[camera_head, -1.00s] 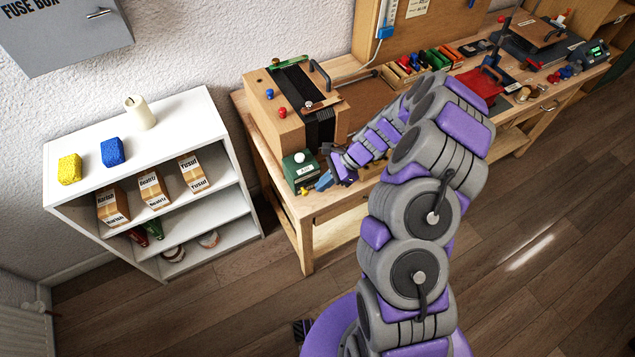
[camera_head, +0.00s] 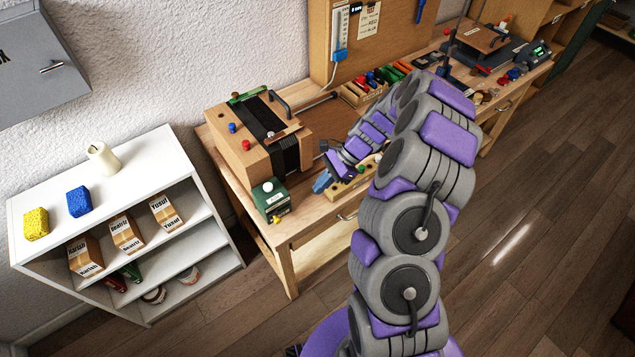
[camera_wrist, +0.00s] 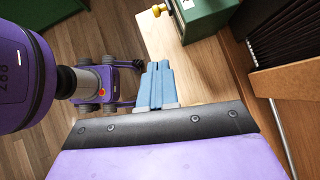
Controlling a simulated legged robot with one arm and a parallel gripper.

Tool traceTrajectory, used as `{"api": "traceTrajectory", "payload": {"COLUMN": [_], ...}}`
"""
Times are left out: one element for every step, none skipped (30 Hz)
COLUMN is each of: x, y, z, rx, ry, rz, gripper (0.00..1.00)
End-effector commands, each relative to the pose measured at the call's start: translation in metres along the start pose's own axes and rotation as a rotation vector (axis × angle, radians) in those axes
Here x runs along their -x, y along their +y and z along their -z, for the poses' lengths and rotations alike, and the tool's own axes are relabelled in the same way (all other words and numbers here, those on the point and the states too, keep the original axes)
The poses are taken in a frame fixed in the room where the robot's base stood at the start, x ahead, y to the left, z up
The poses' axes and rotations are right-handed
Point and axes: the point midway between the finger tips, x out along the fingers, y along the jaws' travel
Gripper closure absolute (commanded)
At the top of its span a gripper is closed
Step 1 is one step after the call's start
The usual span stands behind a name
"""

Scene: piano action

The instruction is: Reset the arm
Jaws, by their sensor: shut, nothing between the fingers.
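My gripper (camera_head: 322,183) is at the left front of the workbench (camera_head: 308,226), beside the green box with a white knob (camera_head: 272,198). In the wrist view its blue fingers (camera_wrist: 157,85) lie together with nothing between them, above the bench's front edge. My purple and grey arm is bent, and its upper links hide part of the bench in the head view. The wooden piano action case (camera_head: 238,160), with a dark band over it, stands just behind the green box.
Tools crowd the back of the bench. The wooden floor (camera_head: 520,210) on the right is clear.

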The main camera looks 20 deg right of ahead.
Motion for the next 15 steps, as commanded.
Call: {"api": "traceTrajectory", "payload": {"x": [-0.001, -0.001, -0.001, -0.001, -0.001, -0.002, -0.002, -0.002, -0.001, 0.0, 0.001, 0.004, 0.007, 0.009, 0.013], "y": [0.0, 0.0, 0.0, 0.0, 0.0, 0.0, 0.0, 0.0, 0.0, 0.0, 0.001, 0.002, 0.004, 0.006, 0.01], "z": [-0.001, -0.001, -0.001, -0.001, -0.002, -0.002, -0.003, -0.004, -0.008, -0.011, -0.016, -0.025, -0.033, -0.042, -0.054], "rx": [0.0, 0.0, 0.0, 0.0, 0.0, 0.0, 0.001, 0.005, 0.014, 0.026, 0.042, 0.071, 0.1, 0.131, 0.177], "ry": [0.001, 0.001, 0.001, 0.001, 0.002, 0.003, 0.003, 0.004, 0.005, 0.006, 0.007, 0.009, 0.012, 0.014, 0.017], "rz": [0.0, -0.001, -0.001, -0.001, -0.001, -0.001, -0.001, -0.002, -0.004, -0.006, -0.009, -0.015, -0.02, -0.027, -0.04], "gripper": [1.0, 1.0, 1.0, 1.0, 1.0, 1.0, 1.0, 1.0, 1.0, 1.0, 1.0, 1.0, 1.0, 1.0, 1.0]}}
